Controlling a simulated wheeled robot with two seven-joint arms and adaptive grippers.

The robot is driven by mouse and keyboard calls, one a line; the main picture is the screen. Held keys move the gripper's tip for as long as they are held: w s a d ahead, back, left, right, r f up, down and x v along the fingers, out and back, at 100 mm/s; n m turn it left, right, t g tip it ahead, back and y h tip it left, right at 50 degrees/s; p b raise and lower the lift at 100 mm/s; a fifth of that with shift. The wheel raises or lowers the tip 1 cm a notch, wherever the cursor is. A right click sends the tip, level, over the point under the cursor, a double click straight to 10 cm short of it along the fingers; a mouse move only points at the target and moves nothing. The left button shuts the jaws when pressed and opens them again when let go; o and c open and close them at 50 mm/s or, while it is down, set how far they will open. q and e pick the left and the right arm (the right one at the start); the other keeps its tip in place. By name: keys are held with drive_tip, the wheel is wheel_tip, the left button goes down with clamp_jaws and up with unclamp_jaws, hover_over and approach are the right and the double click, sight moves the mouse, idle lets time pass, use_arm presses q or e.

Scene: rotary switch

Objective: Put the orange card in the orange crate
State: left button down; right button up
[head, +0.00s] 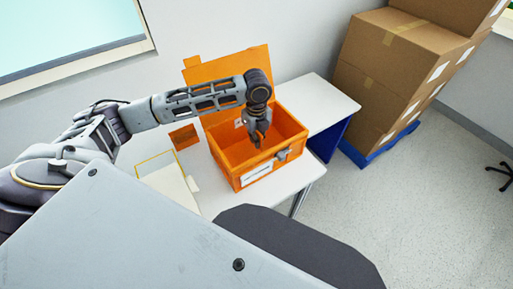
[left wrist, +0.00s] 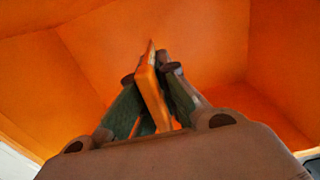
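The orange crate (head: 285,160) stands on the white table with its lid (head: 225,72) raised at the back. My left gripper (head: 257,144) reaches down into the crate's opening. In the left wrist view its fingers (left wrist: 152,95) are closed on the thin orange card (left wrist: 151,88), which is seen nearly edge-on between them. The crate's orange inner walls (left wrist: 210,40) surround the card there. In the head view the card cannot be told apart from the gripper and crate. My right gripper is not in view.
The white table (head: 335,100) has clear room right of the crate. A small orange square (head: 184,137) and a yellow-edged pale item (head: 158,160) are left of the crate. Brown boxes (head: 395,70) are stacked on a blue pallet (head: 377,155) at the right.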

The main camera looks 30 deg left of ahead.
sight(256, 154)
use_arm(q)
drive_tip(key=shift+f, duration=0.6)
wheel_tip(256, 154, down, 3)
drive_tip(key=shift+b, duration=0.3)
drive_tip(key=shift+f, duration=0.4)
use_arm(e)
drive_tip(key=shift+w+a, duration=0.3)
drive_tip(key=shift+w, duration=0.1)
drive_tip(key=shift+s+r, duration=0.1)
use_arm(q)
drive_tip(key=c, duration=1.6)
unclamp_jaws()
drive_tip(key=shift+f, duration=0.1)
drive_tip(key=shift+c, duration=0.2)
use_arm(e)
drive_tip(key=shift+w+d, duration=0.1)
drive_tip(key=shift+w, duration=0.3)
